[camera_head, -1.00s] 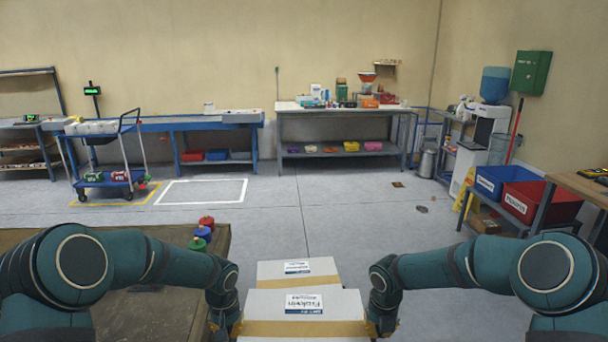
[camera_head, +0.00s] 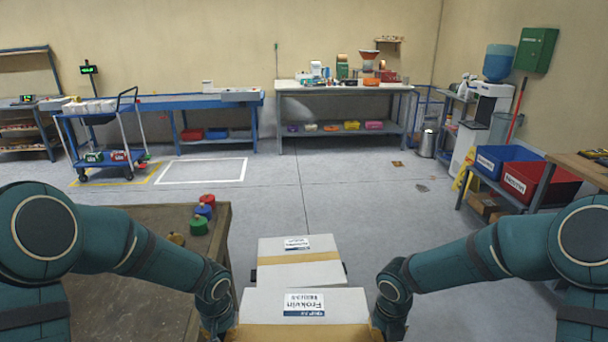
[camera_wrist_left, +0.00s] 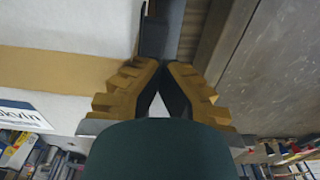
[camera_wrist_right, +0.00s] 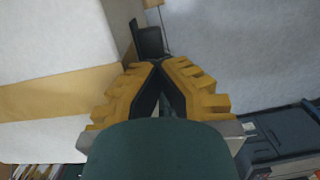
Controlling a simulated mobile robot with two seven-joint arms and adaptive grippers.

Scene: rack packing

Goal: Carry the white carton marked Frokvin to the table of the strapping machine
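The white carton marked Frokvin (camera_head: 265,299), with tan tape across its top, is at the bottom middle of the head view, between my two grippers. My left gripper (camera_wrist_left: 163,66) is at its left side with the fingertips together. Part of the carton (camera_wrist_left: 70,25) and its label show in the left wrist view. My right gripper (camera_wrist_right: 157,66) is at the opposite side, fingertips together, beside the carton (camera_wrist_right: 50,40). Nothing shows between either pair of fingers. Fingertip contact with the carton is unclear. I cannot identify the strapping machine's table.
A second white taped carton (camera_head: 275,247) is just beyond, on a dark support. A brown table (camera_head: 130,285) with small coloured pieces (camera_head: 204,209) is at left. Benches (camera_head: 345,86) and a blue trolley (camera_head: 95,156) line the back. Red and blue bins (camera_head: 530,182) are right. Mid-floor is clear.

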